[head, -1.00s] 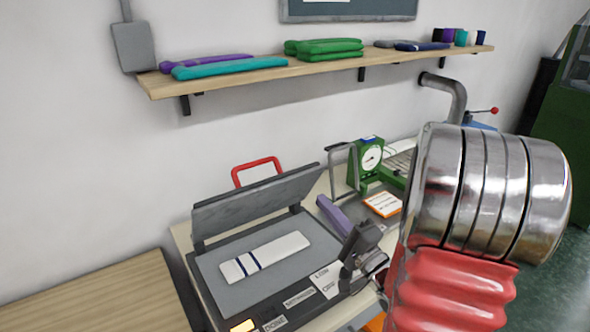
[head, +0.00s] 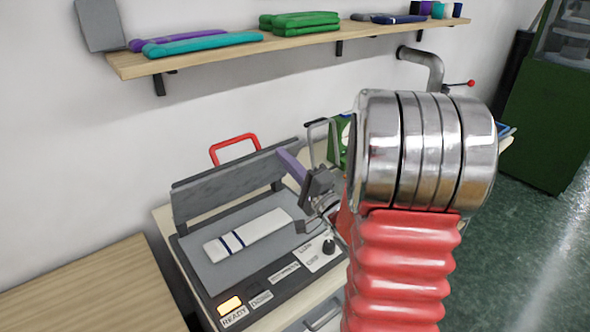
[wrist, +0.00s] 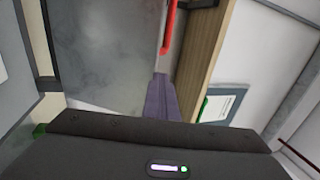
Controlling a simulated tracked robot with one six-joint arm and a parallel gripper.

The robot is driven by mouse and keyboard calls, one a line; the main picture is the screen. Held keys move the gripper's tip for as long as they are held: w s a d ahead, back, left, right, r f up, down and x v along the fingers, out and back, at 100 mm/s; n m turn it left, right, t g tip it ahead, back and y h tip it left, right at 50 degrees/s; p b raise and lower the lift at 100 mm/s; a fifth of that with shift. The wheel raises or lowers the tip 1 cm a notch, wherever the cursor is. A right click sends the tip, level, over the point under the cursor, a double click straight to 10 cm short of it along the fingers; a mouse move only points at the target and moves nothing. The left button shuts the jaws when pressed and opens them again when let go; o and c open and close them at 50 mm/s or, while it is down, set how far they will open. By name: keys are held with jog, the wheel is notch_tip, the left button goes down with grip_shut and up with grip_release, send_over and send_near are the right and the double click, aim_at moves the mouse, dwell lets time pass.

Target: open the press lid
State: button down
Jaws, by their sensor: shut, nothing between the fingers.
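The press (head: 262,286) stands on a table against the wall. Its grey lid (head: 225,187) is raised and tilted up at the back, with a red handle (head: 233,139) on its far side. A white folded knit piece with dark blue stripes (head: 250,234) lies on the lower plate (head: 212,275). My gripper (head: 284,155) has purple fingers, shut and empty, at the lid's right end. Whether they touch the lid I cannot tell.
A lit READY lamp (head: 230,305) and a black knob (head: 328,246) sit on the press front. A green dial device (head: 345,135) stands behind my arm. A shelf (head: 200,60) with folded knits runs above. A wooden table (head: 90,290) at left is bare.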

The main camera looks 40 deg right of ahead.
aim_at(275, 145)
jog(key=shift+x, duration=2.6)
jog(key=shift+d, duration=0.15)
